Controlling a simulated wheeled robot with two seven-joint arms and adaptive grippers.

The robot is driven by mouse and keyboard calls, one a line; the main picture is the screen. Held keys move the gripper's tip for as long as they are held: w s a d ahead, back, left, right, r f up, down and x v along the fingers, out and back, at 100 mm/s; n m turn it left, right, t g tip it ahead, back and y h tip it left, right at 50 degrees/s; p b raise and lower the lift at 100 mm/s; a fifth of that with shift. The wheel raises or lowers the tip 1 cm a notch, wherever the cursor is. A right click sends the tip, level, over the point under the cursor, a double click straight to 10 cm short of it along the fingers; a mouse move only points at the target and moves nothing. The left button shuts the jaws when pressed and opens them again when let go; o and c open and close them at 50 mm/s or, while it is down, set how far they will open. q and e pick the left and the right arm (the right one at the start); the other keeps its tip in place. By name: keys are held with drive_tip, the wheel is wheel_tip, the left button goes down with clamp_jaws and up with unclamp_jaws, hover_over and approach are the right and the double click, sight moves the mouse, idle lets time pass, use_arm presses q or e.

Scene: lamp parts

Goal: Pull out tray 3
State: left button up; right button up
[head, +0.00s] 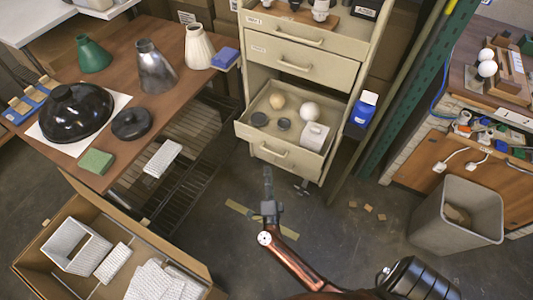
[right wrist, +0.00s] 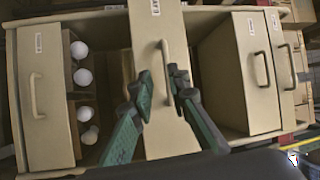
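The cream cabinet has several drawer fronts with bar handles; their labels are too small to read. In the head view a lower drawer (head: 257,142) stands open, holding two balls, dark discs and a white box. My right gripper (head: 268,180) is just below and in front of the open drawer, pointing at the cabinet. In the right wrist view its fingers (right wrist: 160,84) are apart, one on each side of a drawer handle (right wrist: 166,60); contact cannot be told. My left gripper is not in view.
A brown table (head: 190,98) with lamp shades stands left of the cabinet. A cardboard box (head: 45,235) with white parts is at lower left, a grey bin (head: 425,220) at right. A green post (head: 405,90) rises right of the cabinet. Floor before the cabinet is mostly clear.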

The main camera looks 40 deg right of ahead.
sight(273, 153)
drive_tip(key=w+d+r+m+b, duration=0.1)
drive_tip(key=w+d, duration=0.1)
drive_tip(key=w+d+m+g+h, duration=0.1)
drive_tip(key=d, duration=0.1)
drive_tip(key=w+d+r+m+h+b, duration=0.1)
drive_tip(key=w+d, duration=0.1)
drive_tip(key=shift+w+d+r+g+b, duration=0.3)
drive_tip(key=shift+d+g+b, duration=0.05)
drive_tip(key=shift+d+g, duration=0.05)
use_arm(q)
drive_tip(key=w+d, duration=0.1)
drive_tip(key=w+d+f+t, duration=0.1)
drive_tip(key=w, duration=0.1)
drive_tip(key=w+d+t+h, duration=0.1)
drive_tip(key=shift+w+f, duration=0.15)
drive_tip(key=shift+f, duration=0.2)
use_arm(e)
drive_tip(key=shift+c, duration=0.7)
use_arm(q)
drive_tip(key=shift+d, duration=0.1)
use_arm(e)
clamp_jaws()
